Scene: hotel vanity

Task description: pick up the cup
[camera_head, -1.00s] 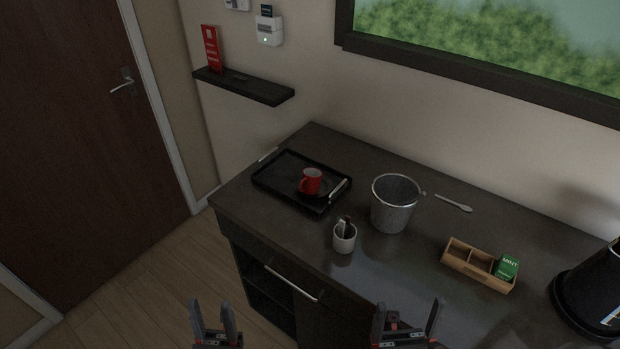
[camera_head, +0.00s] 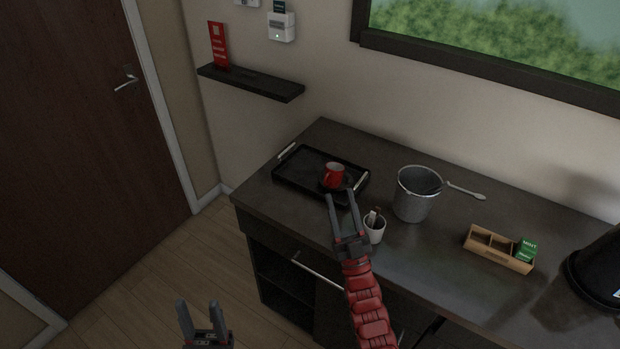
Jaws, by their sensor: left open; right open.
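A red cup (camera_head: 334,174) stands upright on a dark saucer on the black tray (camera_head: 292,187), at the left end of the counter. My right gripper (camera_head: 341,197) is open and empty. In the picture its fingertips are just below the cup and point toward it, near the tray's front edge. I see no contact with the cup. My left gripper (camera_head: 199,304) is open and empty, low in the view in front of the counter, over the floor.
A small white holder (camera_head: 375,231) with sticks stands close beside my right gripper. A metal bucket (camera_head: 413,205), a spoon (camera_head: 466,191), a wooden box (camera_head: 497,252) and a black appliance (camera_head: 600,272) are farther right. A dark shelf (camera_head: 250,84) hangs on the wall.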

